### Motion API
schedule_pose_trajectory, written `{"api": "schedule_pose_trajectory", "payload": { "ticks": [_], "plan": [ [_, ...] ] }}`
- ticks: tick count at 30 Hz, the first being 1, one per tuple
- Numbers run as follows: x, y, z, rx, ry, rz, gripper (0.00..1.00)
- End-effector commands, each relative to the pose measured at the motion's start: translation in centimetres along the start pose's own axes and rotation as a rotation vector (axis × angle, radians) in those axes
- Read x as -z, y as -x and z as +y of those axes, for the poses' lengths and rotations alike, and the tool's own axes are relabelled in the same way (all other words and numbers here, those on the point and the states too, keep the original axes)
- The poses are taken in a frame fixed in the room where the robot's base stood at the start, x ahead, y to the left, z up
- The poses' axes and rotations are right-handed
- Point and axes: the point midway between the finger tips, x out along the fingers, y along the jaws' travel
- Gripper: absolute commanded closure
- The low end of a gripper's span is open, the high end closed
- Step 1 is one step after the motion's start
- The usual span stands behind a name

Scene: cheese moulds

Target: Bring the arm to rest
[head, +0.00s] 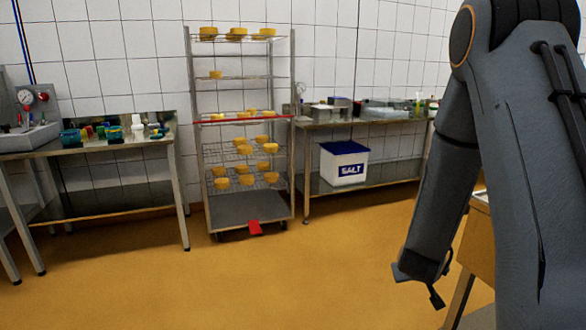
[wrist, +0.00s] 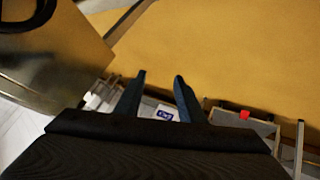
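My gripper (wrist: 160,92) shows in the wrist view with its two dark fingers apart and nothing between them. In the head view my grey arm hangs down at the right. The lower end of the arm with the gripper (head: 436,285) is over the yellow floor, and its fingers are small and dark there.
A wire rack (head: 240,205) with several yellow cheeses stands against the tiled wall. A red piece (head: 254,227) is at its foot. Steel tables (head: 90,145) stand left and right. A salt box (head: 344,163) sits on the right table's lower shelf. The floor (head: 250,280) ahead is clear.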

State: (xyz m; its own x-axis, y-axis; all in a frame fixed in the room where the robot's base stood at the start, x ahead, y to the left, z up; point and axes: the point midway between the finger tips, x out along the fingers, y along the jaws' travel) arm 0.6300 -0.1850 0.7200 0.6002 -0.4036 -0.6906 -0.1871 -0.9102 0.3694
Motion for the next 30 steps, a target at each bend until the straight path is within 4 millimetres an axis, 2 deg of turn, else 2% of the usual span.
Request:
{"api": "schedule_pose_trajectory", "payload": {
  "ticks": [1, 3, 5, 9, 12, 15, 18, 21, 24, 30],
  "plan": [
    [1.0, 2.7, -1.4, 0.072, -0.014, -0.019, 0.64],
    [1.3, 5.9, -3.6, 0.169, -0.029, -0.068, 0.64],
    [1.1, 8.9, -5.1, 0.242, -0.038, -0.120, 0.64],
    [-0.4, 16.4, -7.7, 0.376, -0.034, -0.262, 0.64],
    [-2.2, 22.0, -8.4, 0.434, -0.018, -0.378, 0.64],
    [-4.3, 26.9, -8.2, 0.457, 0.004, -0.491, 0.64],
    [-6.2, 30.7, -7.5, 0.456, 0.023, -0.582, 0.64],
    [-7.6, 33.0, -6.7, 0.445, 0.037, -0.645, 0.64],
    [-8.3, 34.2, -6.3, 0.436, 0.043, -0.677, 0.64],
    [-8.5, 34.4, -6.2, 0.433, 0.045, -0.687, 0.64]
  ]
}}
